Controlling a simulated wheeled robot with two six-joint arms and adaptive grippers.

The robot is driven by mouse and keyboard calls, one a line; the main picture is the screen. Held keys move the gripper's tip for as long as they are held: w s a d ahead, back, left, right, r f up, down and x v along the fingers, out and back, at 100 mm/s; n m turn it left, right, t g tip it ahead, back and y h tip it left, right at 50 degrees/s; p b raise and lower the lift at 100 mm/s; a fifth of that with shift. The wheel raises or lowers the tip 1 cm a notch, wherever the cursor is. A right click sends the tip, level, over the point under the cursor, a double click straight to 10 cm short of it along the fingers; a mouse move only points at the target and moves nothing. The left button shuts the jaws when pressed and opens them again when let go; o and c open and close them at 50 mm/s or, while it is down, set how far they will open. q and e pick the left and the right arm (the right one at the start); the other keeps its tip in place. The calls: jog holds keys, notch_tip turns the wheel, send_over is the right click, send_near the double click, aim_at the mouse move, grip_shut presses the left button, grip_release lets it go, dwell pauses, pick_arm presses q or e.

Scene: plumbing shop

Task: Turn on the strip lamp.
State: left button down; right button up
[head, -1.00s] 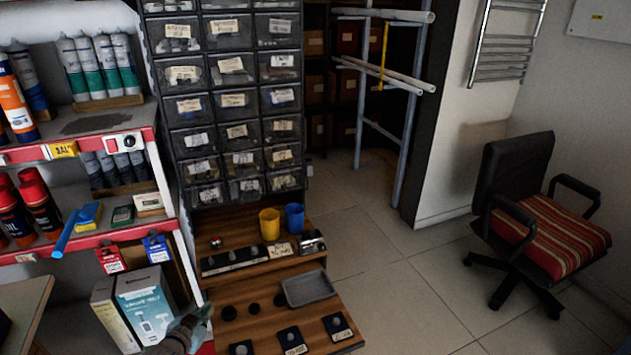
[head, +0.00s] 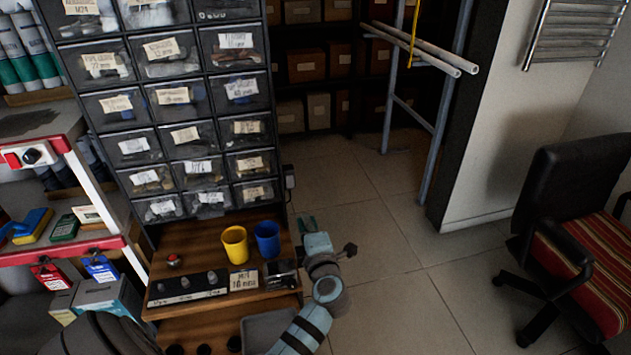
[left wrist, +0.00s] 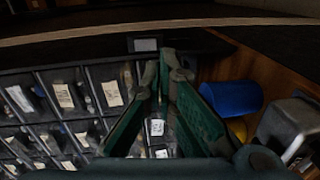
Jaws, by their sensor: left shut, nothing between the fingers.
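No lit strip lamp can be made out. A small black box (head: 290,177), perhaps a switch, is fixed to the right side of the drawer cabinet (head: 189,139). My left gripper (head: 307,226) is just below and right of it, pointing up, apart from it in the head view. In the left wrist view my left gripper (left wrist: 168,62) is shut and empty. A black box with a pale grey patch (left wrist: 145,44) lies just beyond its fingertips; contact cannot be told. My right gripper is not in view.
A yellow cup (head: 235,246) and a blue cup (head: 267,240) stand on the wooden ledge left of my left gripper. A white box with a black knob (head: 31,157) is on the red-edged shelf. An office chair (head: 570,225) is at right; floor between is clear.

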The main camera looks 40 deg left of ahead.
pick_arm(q)
jog(key=b, duration=0.2)
send_near(290, 188)
jog(key=b+x, duration=0.3)
jog(key=x, duration=0.3)
jog(key=shift+w+a+f, duration=0.1)
jog(key=shift+w+f, duration=0.05)
jog(key=shift+w, duration=0.05)
jog(key=shift+w+a, duration=0.2)
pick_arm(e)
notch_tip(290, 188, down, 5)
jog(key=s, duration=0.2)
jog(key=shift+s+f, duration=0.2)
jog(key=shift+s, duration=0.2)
